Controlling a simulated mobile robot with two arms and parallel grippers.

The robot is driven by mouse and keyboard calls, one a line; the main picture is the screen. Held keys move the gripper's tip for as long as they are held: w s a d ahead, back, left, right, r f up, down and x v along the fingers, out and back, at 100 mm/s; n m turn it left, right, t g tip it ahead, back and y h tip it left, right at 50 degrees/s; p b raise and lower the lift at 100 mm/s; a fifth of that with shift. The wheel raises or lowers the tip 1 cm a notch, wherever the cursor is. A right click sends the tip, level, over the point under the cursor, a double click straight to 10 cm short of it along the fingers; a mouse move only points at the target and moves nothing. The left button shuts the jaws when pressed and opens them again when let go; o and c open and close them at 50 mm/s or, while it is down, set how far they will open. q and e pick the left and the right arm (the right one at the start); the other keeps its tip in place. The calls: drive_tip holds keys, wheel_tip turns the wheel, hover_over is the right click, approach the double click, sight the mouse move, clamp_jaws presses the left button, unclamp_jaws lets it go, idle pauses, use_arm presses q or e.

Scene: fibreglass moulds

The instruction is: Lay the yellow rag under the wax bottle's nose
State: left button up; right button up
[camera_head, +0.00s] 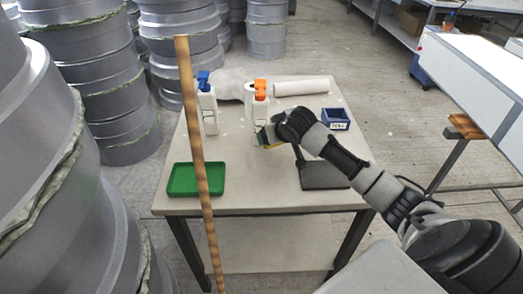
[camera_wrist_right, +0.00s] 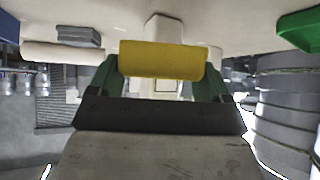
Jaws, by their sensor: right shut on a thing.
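Two white bottles stand upright on the table (camera_head: 240,192): one with a blue spray head (camera_head: 207,107), one with an orange head (camera_head: 260,106). I cannot read which is the wax bottle. My right gripper (camera_head: 268,137) is just in front of the orange-headed bottle. My left gripper is not in view.
A green tray (camera_head: 180,181) lies at the table's left front, with a wooden pole (camera_head: 190,110) crossing before it. A blue bin (camera_head: 336,119), a white roll (camera_head: 301,87) and a dark plate (camera_head: 322,177) are at right. Grey moulds (camera_head: 105,80) stand left.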

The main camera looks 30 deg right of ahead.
drive_tip(key=shift+w+a+f, duration=0.85)
drive_tip(key=shift+w+a, duration=0.25)
drive_tip(key=shift+a, duration=0.05)
drive_tip(key=shift+w+a+f, duration=0.25)
drive_tip(key=shift+w+f, duration=0.05)
drive_tip(key=shift+f, duration=0.05)
wheel_tip(320, 180, down, 4)
drive_tip(key=shift+r, duration=0.1)
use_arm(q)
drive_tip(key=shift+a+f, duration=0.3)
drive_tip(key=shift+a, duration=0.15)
use_arm(e)
drive_tip(key=o, duration=0.9)
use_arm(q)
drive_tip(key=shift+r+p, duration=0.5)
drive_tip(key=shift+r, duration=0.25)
use_arm(e)
drive_tip(key=v, duration=1.2)
drive_tip(key=shift+s, duration=0.1)
